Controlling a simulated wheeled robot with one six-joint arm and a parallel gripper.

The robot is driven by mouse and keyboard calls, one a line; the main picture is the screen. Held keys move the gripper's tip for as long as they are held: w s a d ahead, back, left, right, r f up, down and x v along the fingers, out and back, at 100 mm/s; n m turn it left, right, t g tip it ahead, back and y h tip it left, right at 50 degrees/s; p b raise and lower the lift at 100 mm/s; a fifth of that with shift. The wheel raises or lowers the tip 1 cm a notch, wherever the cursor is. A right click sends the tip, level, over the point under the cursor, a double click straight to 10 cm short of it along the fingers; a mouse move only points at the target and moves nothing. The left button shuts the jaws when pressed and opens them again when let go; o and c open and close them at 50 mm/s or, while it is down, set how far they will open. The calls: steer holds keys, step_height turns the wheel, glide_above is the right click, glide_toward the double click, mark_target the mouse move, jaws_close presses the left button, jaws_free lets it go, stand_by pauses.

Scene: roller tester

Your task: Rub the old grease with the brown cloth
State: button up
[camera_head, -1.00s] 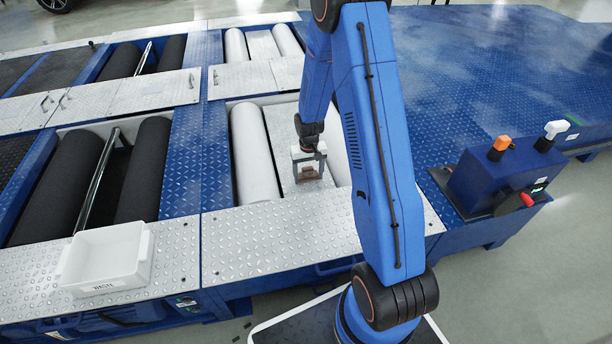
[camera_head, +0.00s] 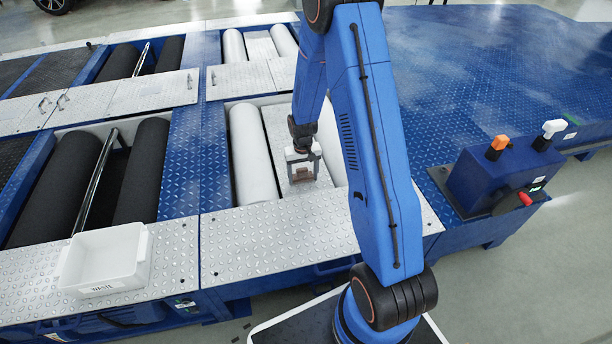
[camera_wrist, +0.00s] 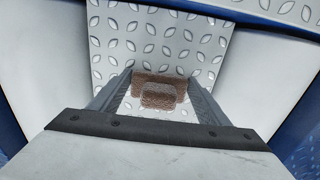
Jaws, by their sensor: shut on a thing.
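My gripper (camera_head: 302,170) is shut on the brown cloth, over the tread plate (camera_head: 278,138) between the two white rollers. In the wrist view the cloth (camera_wrist: 158,92) is a small brown block between the fingertips of my gripper (camera_wrist: 158,98). The cloth is low over the plate; I cannot tell for sure whether it touches. I cannot make out the old grease in either view; the cloth and gripper hide part of the plate.
White rollers (camera_head: 252,155) flank the plate. A white bin (camera_head: 105,262) stands at the front left, near dark rollers (camera_head: 143,170). A blue control box (camera_head: 490,180) with orange and white knobs stands at the right.

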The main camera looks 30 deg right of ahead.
steer(key=shift+a, duration=0.35)
steer(key=shift+d+r, duration=0.1)
steer(key=shift+d, duration=0.75)
steer(key=shift+s+d, duration=0.2)
steer(key=shift+d, duration=0.55)
steer(key=shift+w+a+f, duration=0.1)
steer(key=shift+a+f, duration=0.05)
steer(key=shift+a, duration=0.65)
steer(key=shift+w+a+f, duration=0.1)
steer(key=shift+a, duration=0.7)
steer(key=shift+r, duration=0.1)
steer(key=shift+w+r, duration=0.1)
steer(key=shift+r, duration=2.9)
